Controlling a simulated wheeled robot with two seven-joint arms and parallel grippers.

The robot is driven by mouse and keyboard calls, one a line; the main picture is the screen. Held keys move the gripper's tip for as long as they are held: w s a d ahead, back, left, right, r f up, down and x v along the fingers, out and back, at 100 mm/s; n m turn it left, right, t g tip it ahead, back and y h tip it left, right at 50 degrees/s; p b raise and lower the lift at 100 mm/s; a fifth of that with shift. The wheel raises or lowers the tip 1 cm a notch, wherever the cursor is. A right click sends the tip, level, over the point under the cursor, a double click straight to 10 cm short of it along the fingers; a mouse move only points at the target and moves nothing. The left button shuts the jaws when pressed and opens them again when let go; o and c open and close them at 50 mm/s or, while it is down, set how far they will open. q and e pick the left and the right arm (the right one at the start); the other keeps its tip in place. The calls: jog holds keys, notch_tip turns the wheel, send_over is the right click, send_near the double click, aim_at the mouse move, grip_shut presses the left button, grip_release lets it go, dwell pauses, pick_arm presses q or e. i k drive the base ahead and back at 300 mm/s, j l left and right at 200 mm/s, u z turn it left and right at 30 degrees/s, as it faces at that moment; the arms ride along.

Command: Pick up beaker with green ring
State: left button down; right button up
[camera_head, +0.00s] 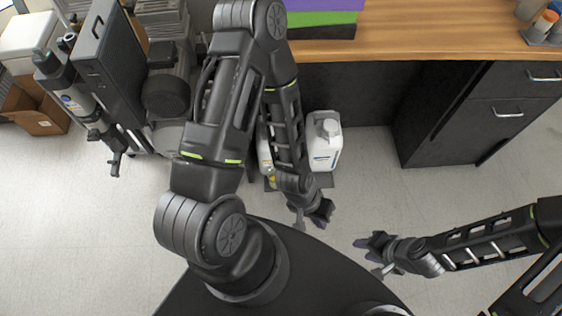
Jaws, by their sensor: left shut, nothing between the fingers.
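I cannot make out a beaker with a green ring in the head view. My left gripper (321,214) hangs low in front of the bench, near the middle of the view. It looks shut and empty. My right gripper (370,246) is lower and to the right of it, over the floor and pointing left. Its fingers are too small and dark to tell whether they are open. Neither gripper touches any object that I can see.
A wooden bench top (430,45) runs across the back, with a black drawer cabinet (470,115) below. A stacked purple, green and black item (322,18) sits on it. A white jug (325,143) stands below. Orange-topped containers (545,20) are at far right. Equipment (110,70) stands left.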

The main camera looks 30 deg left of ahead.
aim_at(270, 174)
jog(key=u, duration=1.25)
